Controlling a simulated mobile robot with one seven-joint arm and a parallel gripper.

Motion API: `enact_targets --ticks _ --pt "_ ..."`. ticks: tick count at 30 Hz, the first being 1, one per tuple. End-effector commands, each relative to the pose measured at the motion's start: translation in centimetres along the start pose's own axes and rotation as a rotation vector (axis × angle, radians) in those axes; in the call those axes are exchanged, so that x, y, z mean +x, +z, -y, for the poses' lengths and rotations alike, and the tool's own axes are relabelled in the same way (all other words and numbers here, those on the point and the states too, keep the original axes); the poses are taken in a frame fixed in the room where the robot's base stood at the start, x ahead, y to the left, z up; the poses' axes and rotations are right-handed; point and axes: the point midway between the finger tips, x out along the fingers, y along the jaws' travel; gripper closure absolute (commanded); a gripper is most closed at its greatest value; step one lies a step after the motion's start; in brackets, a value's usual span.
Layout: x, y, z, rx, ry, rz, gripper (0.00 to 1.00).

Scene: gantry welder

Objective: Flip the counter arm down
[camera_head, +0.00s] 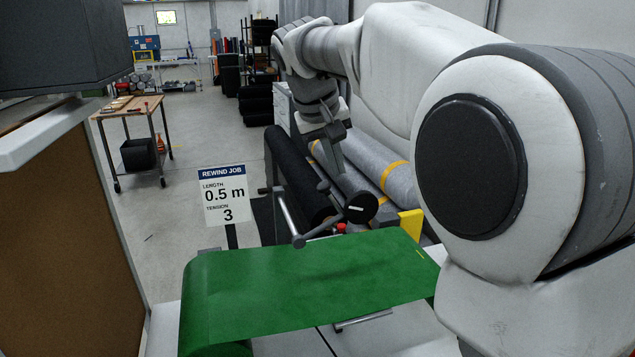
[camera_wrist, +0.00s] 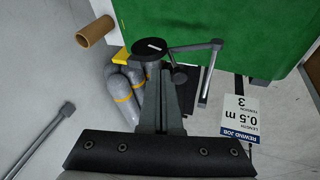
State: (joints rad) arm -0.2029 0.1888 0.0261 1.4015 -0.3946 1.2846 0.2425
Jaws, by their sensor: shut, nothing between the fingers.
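In the head view a black disc with a white mark (camera_head: 361,208) stands just beyond the green sheet. A grey rod assembly (camera_head: 318,230) reaches left from it; I take this to be the counter arm, but cannot make out its hinge. In the wrist view the disc (camera_wrist: 151,47) is near the fingertips and the rod (camera_wrist: 195,47) runs right to a grey bar. My gripper (camera_head: 341,172) is shut and empty, pointing down above and behind the disc. Its fingers also show in the wrist view (camera_wrist: 167,68); I cannot tell whether they touch anything.
The green sheet (camera_head: 300,285) spreads in front. A job sign (camera_head: 223,195) reads length 0.5 m, tension 3. Grey rolls with yellow bands (camera_head: 372,160) and a black roll (camera_head: 297,175) lie behind. A brown-panelled cabinet (camera_head: 65,240) is at left. Open floor lies beyond the sign.

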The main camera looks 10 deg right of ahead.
Motion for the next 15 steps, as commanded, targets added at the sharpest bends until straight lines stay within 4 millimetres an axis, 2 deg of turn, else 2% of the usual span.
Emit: enact_targets --ticks 6,15 --pt "0.02 -1.05 0.19 0.001 0.014 0.004 1.0" --pt "0.04 -1.12 0.21 0.001 0.015 0.003 1.0"
